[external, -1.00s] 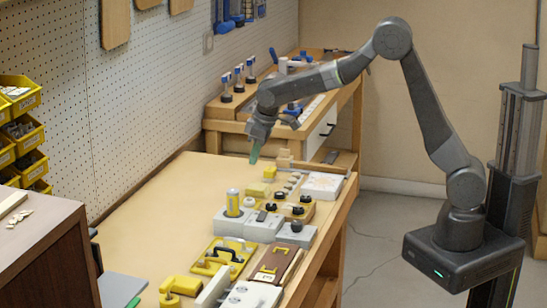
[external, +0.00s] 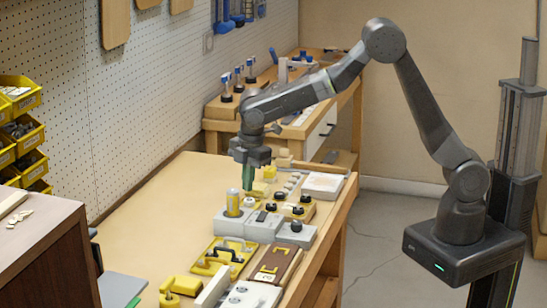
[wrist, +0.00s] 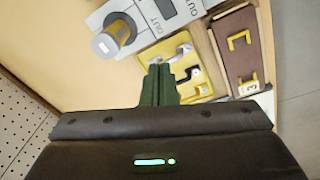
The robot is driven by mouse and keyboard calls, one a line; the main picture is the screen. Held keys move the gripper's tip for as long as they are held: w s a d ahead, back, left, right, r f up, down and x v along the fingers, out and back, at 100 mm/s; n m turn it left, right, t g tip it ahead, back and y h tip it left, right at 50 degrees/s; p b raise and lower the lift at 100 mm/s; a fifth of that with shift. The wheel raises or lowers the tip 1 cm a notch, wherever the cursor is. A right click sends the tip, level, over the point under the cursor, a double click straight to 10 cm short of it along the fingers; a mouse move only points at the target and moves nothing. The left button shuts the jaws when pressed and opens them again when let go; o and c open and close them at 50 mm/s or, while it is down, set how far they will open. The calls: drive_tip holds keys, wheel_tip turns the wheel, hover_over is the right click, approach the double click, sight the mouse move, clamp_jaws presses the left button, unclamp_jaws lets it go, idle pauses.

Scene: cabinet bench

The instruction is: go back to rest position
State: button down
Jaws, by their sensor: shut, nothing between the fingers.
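My gripper (external: 248,176) is shut and empty, its green fingers pointing down above the bench. In the external view it hangs just behind the yellow can on the grey block. My arm reaches from the right, bent high at the elbow. What the fingertips are above exactly is hard to tell.
The yellow can (external: 233,203) stands upright on a grey block. Knobbed blocks (external: 296,232), a yellow plate with a handle (external: 222,258) and a brown board (external: 276,265) line the bench's right side. The bench's left side (external: 150,205) is clear. A pegboard wall (external: 150,95) stands left.

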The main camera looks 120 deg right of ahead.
drive_tip(key=w+a+f+n+p, duration=0.1)
drive_tip(key=w+a+f+n, duration=0.1)
drive_tip(key=a+f+n, duration=0.2)
drive_tip(key=shift+a+f+n+g+y, duration=0.15)
drive_tip(key=shift+a+n+g+y, duration=0.2)
drive_tip(key=shift+a, duration=0.3)
drive_tip(key=s+d+r+m+t+b, duration=0.1)
drive_tip(key=s+d+r+m, duration=0.1)
drive_tip(key=d+m, duration=0.3)
drive_tip(key=s+d+r+m+h+b, duration=0.1)
drive_tip(key=s+d+r+m, duration=0.2)
drive_tip(key=d+m, duration=0.3)
drive_tip(key=shift+s+d+t, duration=0.2)
drive_tip(key=shift+d+t, duration=0.1)
drive_tip(key=shift+t, duration=0.05)
drive_tip(key=shift+h, duration=0.25)
drive_tip(key=shift+a, duration=0.1)
